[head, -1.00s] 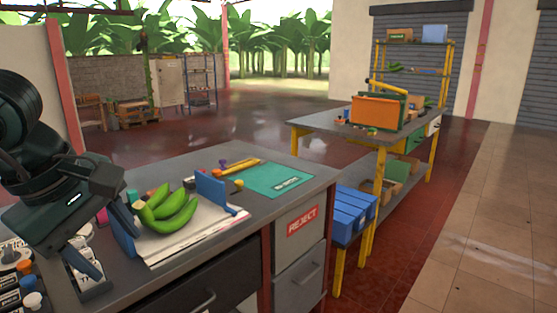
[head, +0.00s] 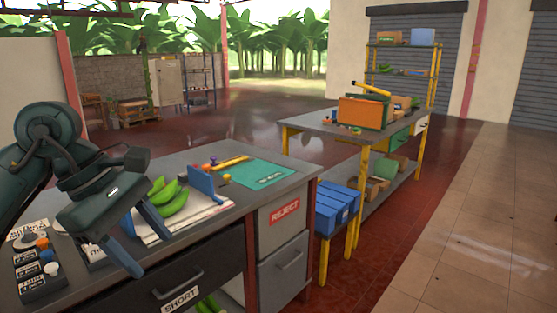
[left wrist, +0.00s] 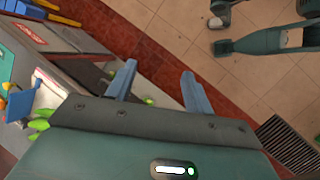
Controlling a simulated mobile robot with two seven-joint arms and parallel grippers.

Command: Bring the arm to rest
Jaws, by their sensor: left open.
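My left gripper (head: 151,253) is open and empty in the head view. Its two blue-grey fingers point down in front of the near bench edge, by the dark drawer marked SHORT (head: 180,285). In the left wrist view the same gripper (left wrist: 158,68) has its fingers apart with only floor and drawer fronts behind. Green bananas (head: 172,204) lie on a white pad with blue end plates, behind the gripper and apart from it. My right gripper cannot be made out.
The grey bench (head: 215,205) carries a green mat (head: 262,173) and labelled blocks (head: 40,275) at the near left. Blue crates (head: 337,207) stand right of the REJECT drawer (head: 284,211). A second table (head: 320,125) holds an orange box. Tiled floor (head: 450,220) at right is clear.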

